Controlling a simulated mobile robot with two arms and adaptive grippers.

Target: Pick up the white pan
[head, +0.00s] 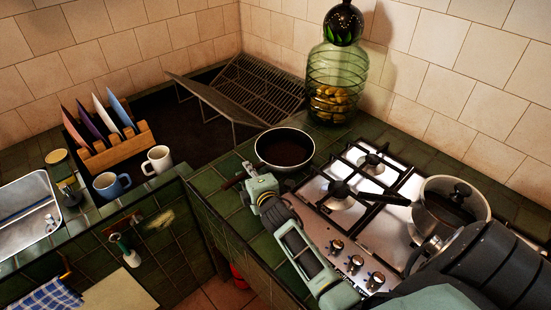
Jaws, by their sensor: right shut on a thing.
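The white pan (284,150) has a pale rim and a dark inside. It is at the left end of the stove, over the green tiled counter, and looks about level. I cannot tell whether its base touches the surface. My right gripper (247,179) is at the pan's lower left, shut on its dark handle, which is mostly hidden by the fingers. My left gripper is not in view.
A steel gas stove (372,221) with a glass-lidded pot (450,204) lies to the right. A green glass jar (334,85) and a wire rack (250,88) stand behind. Two mugs, one blue (111,185) and one white (157,160), stand left.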

